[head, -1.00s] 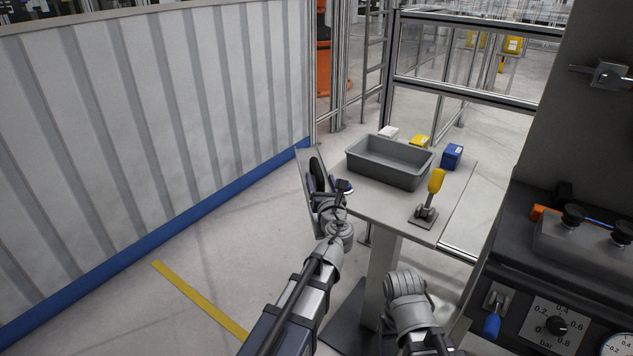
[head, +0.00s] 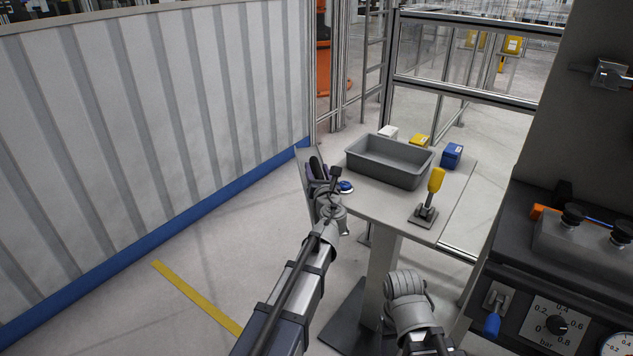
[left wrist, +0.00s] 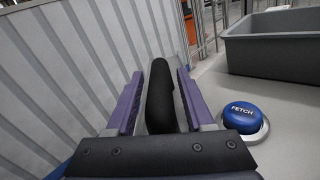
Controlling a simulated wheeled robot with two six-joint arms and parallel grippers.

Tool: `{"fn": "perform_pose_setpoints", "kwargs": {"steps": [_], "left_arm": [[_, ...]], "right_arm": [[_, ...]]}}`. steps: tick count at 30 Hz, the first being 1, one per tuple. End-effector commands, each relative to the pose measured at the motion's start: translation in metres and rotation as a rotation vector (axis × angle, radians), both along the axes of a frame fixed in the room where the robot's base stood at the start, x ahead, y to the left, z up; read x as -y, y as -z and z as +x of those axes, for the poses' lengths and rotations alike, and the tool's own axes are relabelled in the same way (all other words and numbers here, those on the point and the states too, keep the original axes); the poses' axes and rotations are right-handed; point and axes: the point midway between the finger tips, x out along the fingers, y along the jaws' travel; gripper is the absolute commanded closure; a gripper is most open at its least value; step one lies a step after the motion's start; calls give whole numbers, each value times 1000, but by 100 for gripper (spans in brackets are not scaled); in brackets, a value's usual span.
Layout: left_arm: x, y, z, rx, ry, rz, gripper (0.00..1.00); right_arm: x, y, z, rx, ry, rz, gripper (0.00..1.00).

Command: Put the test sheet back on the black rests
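My left gripper (head: 318,168) is at the left end of the table, beside a tilted grey panel (head: 304,163). In the left wrist view its two purple fingers (left wrist: 159,85) stand apart on either side of an upright, rounded black piece (left wrist: 160,95). A narrow gap seems to show on each side of the piece. I cannot tell whether the black piece is a rest or a handle. I cannot clearly make out the test sheet; the grey panel may be it. My right arm is low in the head view, with its gripper out of sight.
A blue FETCH button (left wrist: 242,117) is on the table (head: 385,203), right of the left gripper. A grey bin (head: 390,160), a yellow-handled clamp (head: 430,198) and small boxes (head: 452,155) are there too. A ribbed wall (head: 150,150) stands left. A dark control panel (head: 560,270) is at right.

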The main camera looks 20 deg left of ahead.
Motion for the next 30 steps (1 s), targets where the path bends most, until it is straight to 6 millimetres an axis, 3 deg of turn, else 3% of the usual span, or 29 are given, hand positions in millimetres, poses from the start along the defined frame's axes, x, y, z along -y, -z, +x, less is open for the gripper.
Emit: {"fn": "perform_pose_setpoints", "kwargs": {"steps": [2,13,30], "left_arm": [[0,0,0,0,0,0,57],[0,0,0,0,0,0,99],[0,0,0,0,0,0,100]], "right_arm": [[0,0,0,0,0,0,38],[0,0,0,0,0,0,38],[0,0,0,0,0,0,38]]}}
